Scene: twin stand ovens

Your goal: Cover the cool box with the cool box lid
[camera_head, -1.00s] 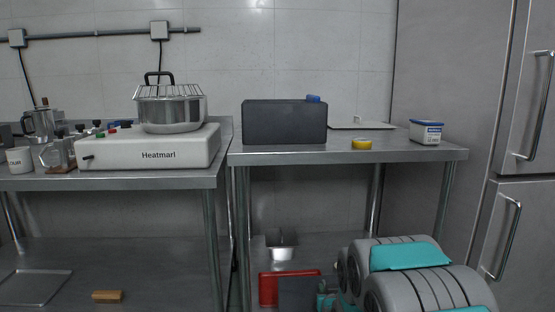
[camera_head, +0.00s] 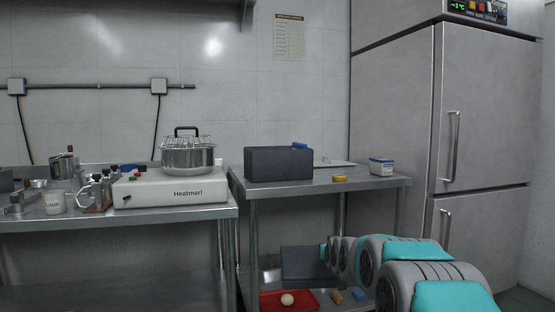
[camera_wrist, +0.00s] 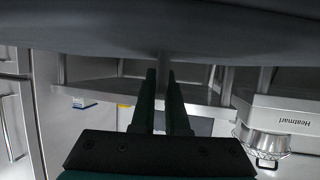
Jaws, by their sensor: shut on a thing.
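The dark grey cool box (camera_head: 278,165) stands upright on the right steel table in the head view. A small blue item (camera_head: 300,146) shows at its top edge; its inside is hidden. A flat dark grey panel, apparently the cool box lid (camera_head: 304,262), is low in front of the right table, below the tabletop and apart from the box. My gripper (camera_wrist: 163,75) is shut on the lid by a narrow part between the fingertips in the wrist view. The lid's broad dark face (camera_wrist: 150,30) fills the top of that view. In the head view the fingers are not clear.
A yellow item (camera_head: 340,179), a white tub with a blue lid (camera_head: 381,167) and a flat tray (camera_head: 335,164) share the right table. A heater with a pot (camera_head: 188,156) stands left. A red tray (camera_head: 288,301) is below. A tall fridge (camera_head: 485,120) is right.

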